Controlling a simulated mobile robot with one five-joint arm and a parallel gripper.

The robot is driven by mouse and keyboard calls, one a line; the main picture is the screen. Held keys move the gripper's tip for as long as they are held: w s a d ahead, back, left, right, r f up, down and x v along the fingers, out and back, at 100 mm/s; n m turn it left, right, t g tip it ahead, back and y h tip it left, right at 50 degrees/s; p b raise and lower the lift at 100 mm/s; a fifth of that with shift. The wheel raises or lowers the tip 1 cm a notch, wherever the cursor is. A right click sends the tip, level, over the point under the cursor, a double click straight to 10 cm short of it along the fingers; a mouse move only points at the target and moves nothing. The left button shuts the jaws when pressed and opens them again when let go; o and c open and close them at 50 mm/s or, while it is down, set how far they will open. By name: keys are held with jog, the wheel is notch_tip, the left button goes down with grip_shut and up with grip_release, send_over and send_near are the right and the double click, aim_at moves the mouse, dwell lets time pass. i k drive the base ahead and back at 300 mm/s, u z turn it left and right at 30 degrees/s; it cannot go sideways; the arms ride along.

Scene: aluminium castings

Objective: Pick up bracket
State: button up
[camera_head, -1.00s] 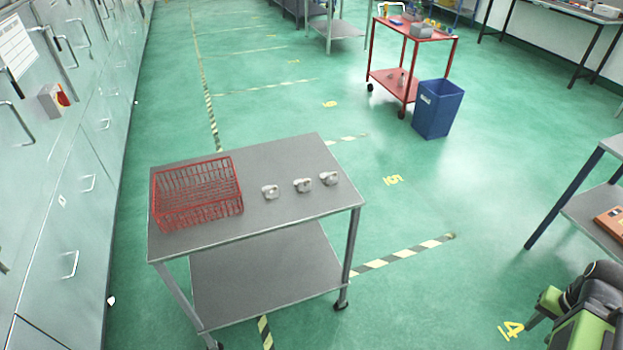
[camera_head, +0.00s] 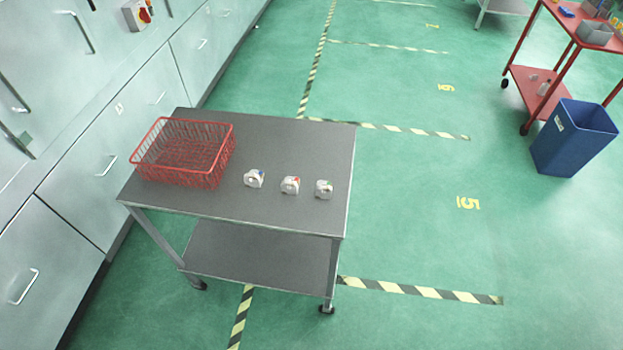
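Three small silver-grey castings stand in a row on the top of a grey wheeled cart (camera_head: 280,135). A red wire basket (camera_head: 183,153) sits on the left side of the cart top and looks empty. My gripper is not in view.
Grey cabinets (camera_head: 85,180) with handles line the left side. A blue bin (camera_head: 574,140) and a red trolley (camera_head: 540,85) stand at the upper right. Green floor (camera_head: 420,230) with striped tape is clear right of the cart.

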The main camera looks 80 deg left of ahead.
aim_at(289, 186)
jog(key=u, duration=1.9)
jog(key=k, duration=0.15)
jog(key=z, duration=3.7)
jog(key=k, duration=1)
jog(key=z, duration=5.75)
